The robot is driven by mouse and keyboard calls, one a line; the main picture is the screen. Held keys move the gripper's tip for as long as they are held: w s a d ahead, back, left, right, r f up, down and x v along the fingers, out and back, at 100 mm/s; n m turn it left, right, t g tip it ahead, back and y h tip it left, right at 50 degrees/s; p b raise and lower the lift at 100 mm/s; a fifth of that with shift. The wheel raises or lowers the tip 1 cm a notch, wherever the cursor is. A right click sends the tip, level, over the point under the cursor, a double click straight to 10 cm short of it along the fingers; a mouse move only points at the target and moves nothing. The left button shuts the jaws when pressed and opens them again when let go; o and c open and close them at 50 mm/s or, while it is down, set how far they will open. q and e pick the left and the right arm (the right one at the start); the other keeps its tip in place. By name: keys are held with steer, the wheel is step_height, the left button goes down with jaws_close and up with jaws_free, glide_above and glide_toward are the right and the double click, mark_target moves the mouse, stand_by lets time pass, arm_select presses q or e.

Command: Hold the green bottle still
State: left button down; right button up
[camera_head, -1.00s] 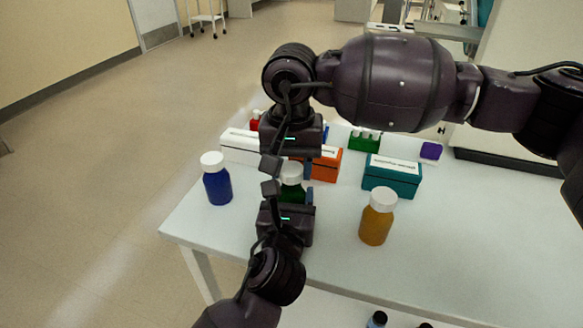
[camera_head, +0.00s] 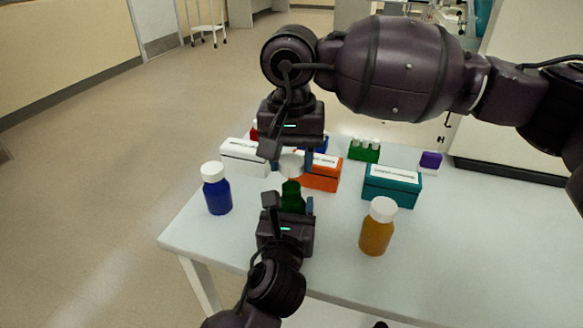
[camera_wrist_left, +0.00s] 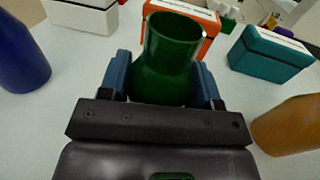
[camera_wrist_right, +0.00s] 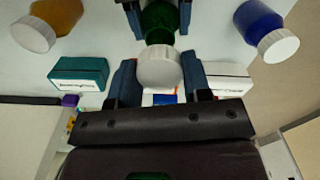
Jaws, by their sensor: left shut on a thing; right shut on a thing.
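The green bottle (camera_head: 293,197) stands upright near the table's left end. Its open neck shows bare in the left wrist view (camera_wrist_left: 174,40). My left gripper (camera_head: 289,208) is shut around its body from the near side. My right gripper (camera_head: 291,156) comes from above and is shut on the white cap (camera_head: 291,165). The cap is off the bottle, just above the neck; it also shows between the fingers in the right wrist view (camera_wrist_right: 158,68). The bottle's lower part is hidden by my left gripper.
A blue bottle (camera_head: 218,195) stands left of the green one, an orange bottle (camera_head: 376,232) to the right. Behind are a white box (camera_head: 243,158), an orange box (camera_head: 319,174), a teal box (camera_head: 392,186) and a green vial rack (camera_head: 364,152). The table's right front is clear.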

mark_target(292, 164)
steer(key=shift+r, duration=0.5)
arm_select(q)
steer(key=shift+c, duration=1.2)
jaws_free()
steer(key=s, duration=0.3)
steer(key=s+a+p, duration=0.1)
steer(key=s, duration=0.3)
steer(key=s+p, duration=0.1)
steer(key=s, duration=0.2)
steer(key=shift+s+a, duration=0.25)
arm_select(e)
steer(key=shift+t, duration=0.4)
steer(key=r, duration=0.3)
steer(key=s+r, duration=0.1)
steer(key=r, duration=0.1)
arm_select(q)
steer(key=shift+s+a, duration=0.1)
steer(key=shift+s, duration=0.6)
arm_select(e)
steer(key=shift+r, duration=0.2)
